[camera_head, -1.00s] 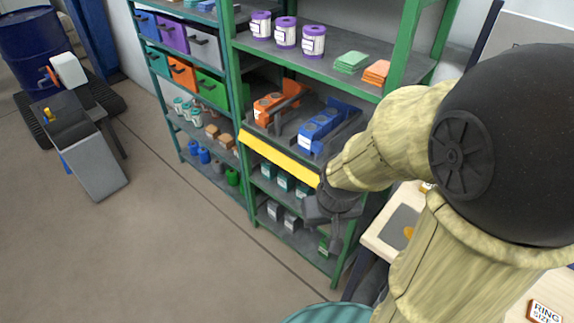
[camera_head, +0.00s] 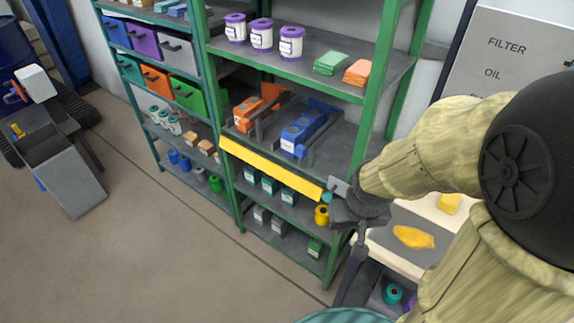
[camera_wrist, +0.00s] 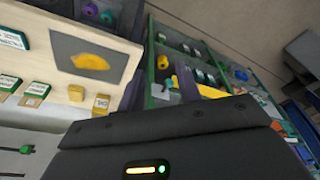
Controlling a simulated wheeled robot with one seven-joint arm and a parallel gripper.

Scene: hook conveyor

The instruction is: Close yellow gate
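The yellow gate (camera_head: 268,168) is a long flat bar along the front edge of a middle shelf, below an orange holder (camera_head: 258,107) and a blue holder (camera_head: 308,130). My gripper (camera_head: 340,200) is at the gate's right end in the head view. I cannot tell whether it touches the gate. In the wrist view, dark fingers stand apart at my gripper (camera_wrist: 160,88), with nothing seen between them. Part of a yellow thing, perhaps the gate, shows beyond the right finger (camera_wrist: 208,91).
A green-framed shelf (camera_head: 365,140) holds boxes, purple-lidded jars and spools. A bench (camera_head: 385,258) with a yellow piece on a grey mat (camera_head: 400,240) stands close at the right. The floor (camera_head: 150,240) in front of the shelves is clear. A grey machine (camera_head: 60,150) stands at left.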

